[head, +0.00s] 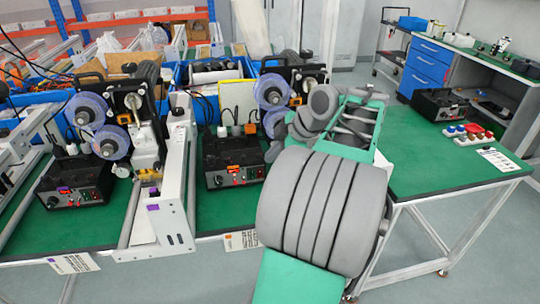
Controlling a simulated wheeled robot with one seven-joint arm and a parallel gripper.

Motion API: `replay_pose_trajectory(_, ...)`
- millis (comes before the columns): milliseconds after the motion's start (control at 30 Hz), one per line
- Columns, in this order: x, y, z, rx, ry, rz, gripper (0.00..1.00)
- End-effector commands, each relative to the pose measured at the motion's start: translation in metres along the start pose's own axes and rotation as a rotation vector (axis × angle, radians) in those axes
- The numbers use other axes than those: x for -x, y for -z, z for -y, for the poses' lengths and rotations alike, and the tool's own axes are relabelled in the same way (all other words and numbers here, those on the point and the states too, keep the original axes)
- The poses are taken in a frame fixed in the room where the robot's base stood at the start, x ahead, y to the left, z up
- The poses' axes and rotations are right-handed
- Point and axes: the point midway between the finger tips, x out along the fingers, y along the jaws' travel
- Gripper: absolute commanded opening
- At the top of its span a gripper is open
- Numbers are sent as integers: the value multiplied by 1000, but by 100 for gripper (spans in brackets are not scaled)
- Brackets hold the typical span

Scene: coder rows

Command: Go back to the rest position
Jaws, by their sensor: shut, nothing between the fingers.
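My arm rises from the bottom of the head view, with a large ribbed grey joint, green links and smaller grey joints folded near the middle. My gripper's fingers cannot be made out; the folded arm hides that end. The arm covers part of the green-topped workbench (98,226) behind it. No object is seen held.
Coder machines with blue reels (86,110) and black control boxes (235,157) stand on the bench, split by a white conveyor frame (178,190). At right, a green table (425,168) carries red and blue-capped items (468,132). Blue drawers (428,70) and a dark cart (390,50) stand behind. Grey floor is open at lower right.

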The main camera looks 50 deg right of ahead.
Motion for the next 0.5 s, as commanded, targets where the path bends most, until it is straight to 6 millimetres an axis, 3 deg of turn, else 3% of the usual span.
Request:
replay_pose_trajectory(167,0,0,0,-18,0,0,0)
replay_pose_trajectory(267,0,0,0,-131,2,1,0)
replay_pose_trajectory(367,0,-12,-3,-378,-11,34,0)
replay_pose_trajectory(500,-23,-64,24,-906,-20,148,0)
